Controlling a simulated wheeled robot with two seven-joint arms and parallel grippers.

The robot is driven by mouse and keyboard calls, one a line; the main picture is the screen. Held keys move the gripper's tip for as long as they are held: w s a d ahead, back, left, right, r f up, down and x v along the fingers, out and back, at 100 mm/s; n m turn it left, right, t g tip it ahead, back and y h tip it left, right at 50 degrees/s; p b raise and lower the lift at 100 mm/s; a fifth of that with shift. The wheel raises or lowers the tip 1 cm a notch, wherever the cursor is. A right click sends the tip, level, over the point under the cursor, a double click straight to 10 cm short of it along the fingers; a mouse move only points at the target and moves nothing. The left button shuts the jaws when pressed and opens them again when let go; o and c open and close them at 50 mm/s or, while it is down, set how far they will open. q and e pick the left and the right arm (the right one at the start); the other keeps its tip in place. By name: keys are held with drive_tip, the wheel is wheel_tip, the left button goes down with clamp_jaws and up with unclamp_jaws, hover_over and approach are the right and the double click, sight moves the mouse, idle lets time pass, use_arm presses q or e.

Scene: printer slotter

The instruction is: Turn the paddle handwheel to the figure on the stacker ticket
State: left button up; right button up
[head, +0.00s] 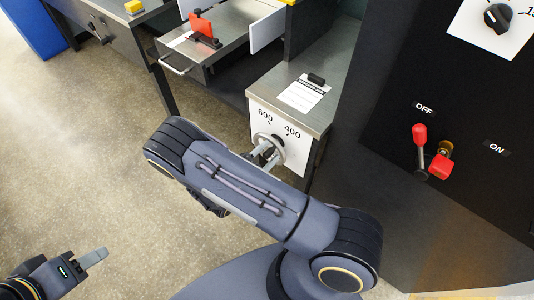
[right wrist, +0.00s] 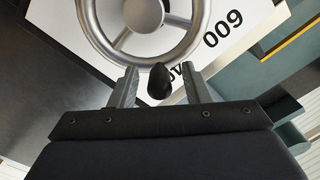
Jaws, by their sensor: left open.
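The paddle handwheel (head: 276,141) is a grey wheel on a white plate (head: 300,155) marked 600 and 400, on the cabinet front. In the right wrist view the silver wheel (right wrist: 92,32) fills the top, with its black handle knob (right wrist: 160,82). My right gripper (right wrist: 162,88) has a finger on each side of this knob, with gaps showing. In the head view my right gripper (head: 265,155) is partly hidden by my forearm. The stacker ticket (head: 303,94) lies on the steel top; its print is too small to read. My left gripper (head: 95,258) is at lower left over bare floor, empty.
A black clip (head: 316,79) sits at the ticket's top edge. On the right, a dark panel carries a red lever (head: 420,148) by OFF, a second red handle (head: 440,160) and a black rotary knob (head: 498,18). Open drawers (head: 200,50) stand behind. The left floor is clear.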

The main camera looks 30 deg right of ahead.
drive_tip(key=b+v, duration=0.1)
drive_tip(key=v, duration=0.6)
drive_tip(key=shift+a, duration=0.4)
drive_tip(key=shift+s, duration=0.15)
drive_tip(key=s+d+r+m+g+y, duration=0.3)
drive_tip(key=s+r+m+g+y, duration=0.25)
drive_tip(key=m, duration=0.75)
drive_tip(key=s+d+r+m+g+y, duration=0.35)
drive_tip(key=r+m+g+y, duration=0.2)
drive_tip(key=m, duration=0.75)
drive_tip(key=s+a+r+m+t+y, duration=0.1)
drive_tip(key=s+r+m+t+y, duration=0.2)
drive_tip(key=m, duration=1)
drive_tip(key=s+a+r+m+t+y, duration=0.2)
drive_tip(key=s+r+m+t+y, duration=0.2)
drive_tip(key=r+m, duration=0.6)
drive_tip(key=m+t+y, duration=0.2)
drive_tip(key=shift+m+t+p, duration=0.3)
drive_tip(key=shift+m+p, duration=0.05)
drive_tip(key=shift+m, duration=0.05)
